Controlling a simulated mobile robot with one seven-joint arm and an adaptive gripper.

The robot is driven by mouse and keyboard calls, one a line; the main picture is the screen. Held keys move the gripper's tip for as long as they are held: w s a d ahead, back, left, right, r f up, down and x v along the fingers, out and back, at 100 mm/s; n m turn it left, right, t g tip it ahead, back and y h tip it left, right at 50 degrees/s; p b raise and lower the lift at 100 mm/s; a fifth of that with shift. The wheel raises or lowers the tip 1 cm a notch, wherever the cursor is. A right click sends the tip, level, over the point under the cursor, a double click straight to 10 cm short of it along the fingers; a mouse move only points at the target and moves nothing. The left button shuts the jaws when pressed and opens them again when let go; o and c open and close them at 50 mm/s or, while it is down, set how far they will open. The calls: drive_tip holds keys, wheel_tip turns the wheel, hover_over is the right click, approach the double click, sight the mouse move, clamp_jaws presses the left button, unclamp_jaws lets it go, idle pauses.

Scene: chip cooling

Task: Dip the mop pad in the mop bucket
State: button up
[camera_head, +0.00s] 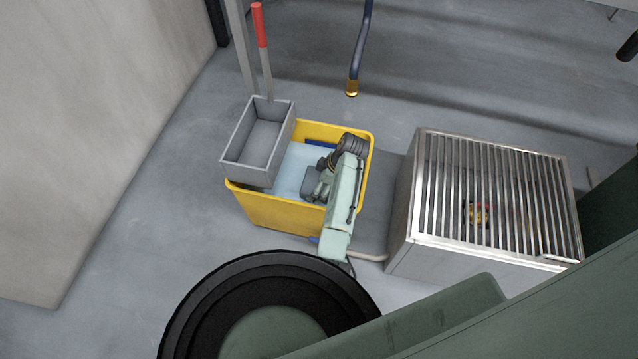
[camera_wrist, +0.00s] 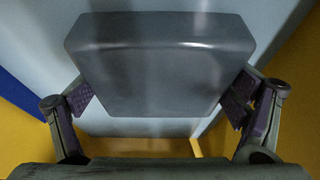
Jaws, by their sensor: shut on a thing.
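The yellow mop bucket (camera_head: 279,210) stands on the floor with a pale blue surface inside, which looks like water (camera_head: 290,172). My gripper (camera_head: 308,192) is over the bucket's opening, inside its rim as seen from the head camera. In the wrist view my gripper (camera_wrist: 160,98) is shut on a grey block with rounded edges, which seems to be the mop pad (camera_wrist: 155,60) or its grip. The pale blue surface lies behind the block. I cannot tell whether the block touches the water. My arm hides the block in the head view.
A grey wringer box (camera_head: 229,154) with a red-handled lever (camera_head: 259,25) sits on the bucket's left side. A slatted metal box (camera_head: 410,215) stands to the right. A dark hose with a brass end (camera_head: 352,87) hangs behind. The floor left of the bucket is clear.

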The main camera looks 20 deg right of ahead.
wheel_tip(320, 180, up, 20)
drive_tip(key=p, duration=1.6)
drive_tip(key=shift+f, duration=0.1)
